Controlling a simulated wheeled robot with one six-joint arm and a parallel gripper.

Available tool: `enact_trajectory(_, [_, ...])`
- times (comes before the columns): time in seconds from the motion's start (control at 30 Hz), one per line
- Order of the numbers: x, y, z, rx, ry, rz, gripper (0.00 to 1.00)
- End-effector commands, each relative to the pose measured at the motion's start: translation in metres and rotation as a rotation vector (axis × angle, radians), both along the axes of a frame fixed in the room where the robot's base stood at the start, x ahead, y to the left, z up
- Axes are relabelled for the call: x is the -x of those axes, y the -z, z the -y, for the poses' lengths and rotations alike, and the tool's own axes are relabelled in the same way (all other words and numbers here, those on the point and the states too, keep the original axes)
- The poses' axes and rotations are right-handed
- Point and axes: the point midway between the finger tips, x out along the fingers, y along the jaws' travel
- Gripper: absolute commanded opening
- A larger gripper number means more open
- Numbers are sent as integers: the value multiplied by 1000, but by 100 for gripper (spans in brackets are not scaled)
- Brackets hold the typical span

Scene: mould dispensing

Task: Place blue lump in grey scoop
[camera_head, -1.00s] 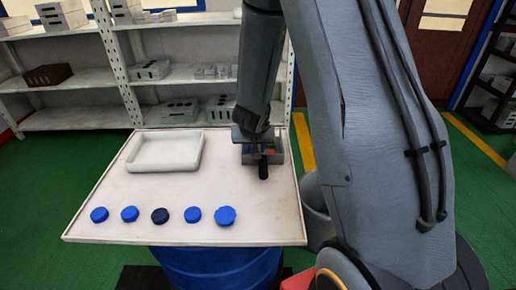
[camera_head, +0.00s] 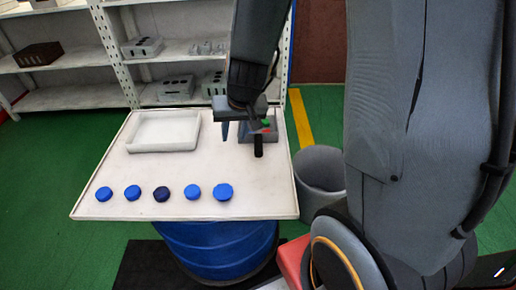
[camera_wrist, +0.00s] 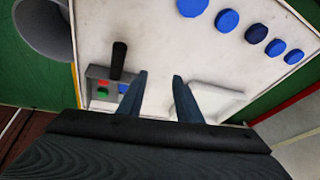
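The grey scoop (camera_head: 243,135) is a small open box with a black handle (camera_head: 258,147), lying at the table's right side. It also shows in the wrist view (camera_wrist: 97,73). A red lump (camera_wrist: 103,83) and a green lump (camera_wrist: 102,91) lie in it. A blue lump (camera_wrist: 123,88) shows at the scoop's right side, partly behind my left finger; it seems to be inside, but I cannot be sure. My gripper (camera_wrist: 159,78) is open and empty. In the head view my gripper (camera_head: 240,126) is above the table, at the scoop's left.
A white tray (camera_head: 130,149) stands at the table's back left. A row of blue discs (camera_head: 193,191), one darker (camera_head: 162,194), lies along the front. The table (camera_head: 180,170) is clear between. A grey bin (camera_head: 320,165) stands right of the table, with shelves (camera_head: 60,100) behind.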

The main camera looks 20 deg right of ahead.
Motion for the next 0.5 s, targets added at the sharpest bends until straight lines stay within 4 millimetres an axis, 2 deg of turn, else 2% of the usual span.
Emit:
enact_trajectory(0.03, [22,-8,-8,-2,-50,-46,32])
enact_trajectory(0.1, [55,-14,-12,6,-99,-123,32])
enact_trajectory(0.23, [104,-21,-7,50,-158,-242,32])
enact_trajectory(0.33, [126,-24,-1,81,-176,-297,32])
enact_trajectory(0.5, [137,-25,3,99,-183,-325,32])
